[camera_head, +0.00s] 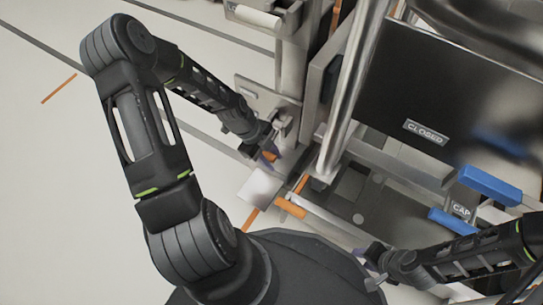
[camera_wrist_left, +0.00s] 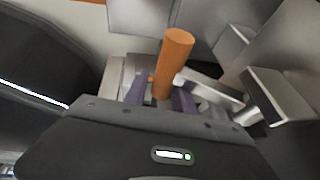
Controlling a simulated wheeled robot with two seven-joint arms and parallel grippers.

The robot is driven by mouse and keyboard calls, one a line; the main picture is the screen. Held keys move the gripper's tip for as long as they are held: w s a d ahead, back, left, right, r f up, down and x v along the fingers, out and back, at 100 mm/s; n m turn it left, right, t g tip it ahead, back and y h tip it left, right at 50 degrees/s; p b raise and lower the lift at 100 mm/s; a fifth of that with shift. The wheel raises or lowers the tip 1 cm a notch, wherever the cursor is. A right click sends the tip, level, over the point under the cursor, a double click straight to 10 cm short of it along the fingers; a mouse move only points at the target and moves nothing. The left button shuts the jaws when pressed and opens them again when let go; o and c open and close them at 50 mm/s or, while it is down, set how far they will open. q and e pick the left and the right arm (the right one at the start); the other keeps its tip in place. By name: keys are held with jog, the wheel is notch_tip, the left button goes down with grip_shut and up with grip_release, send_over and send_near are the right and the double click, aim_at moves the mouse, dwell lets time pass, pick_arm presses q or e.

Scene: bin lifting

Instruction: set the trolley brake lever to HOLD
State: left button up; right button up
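The orange lever handle (camera_wrist_left: 173,62) stands up between the two purple fingers of my left gripper (camera_wrist_left: 162,98) in the left wrist view. The fingers sit on both sides of its lower part; I cannot tell whether both press on it. In the head view my left gripper (camera_head: 263,156) is at the trolley's left side, below a metal bracket plate (camera_head: 262,100), and hides most of the handle (camera_head: 270,155). My right gripper (camera_head: 371,270) is open and empty at the lower right. No HOLD marking is readable.
A dark bin (camera_head: 440,85) labelled CLOSED stands on the trolley at right. A blue part (camera_head: 489,185) and a CAP label (camera_head: 461,209) are near my right arm. Another orange grip (camera_head: 291,207) lies by the trolley's lower edge.

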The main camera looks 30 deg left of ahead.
pick_arm(q)
jog(key=shift+o, duration=1.1)
jog(key=shift+w+a+f, duration=0.1)
jog(key=shift+a, duration=0.5)
jog(key=shift+r, duration=0.2)
jog(key=p+v, duration=0.4)
jog(key=v, duration=0.3)
jog(key=shift+s+r, duration=0.25)
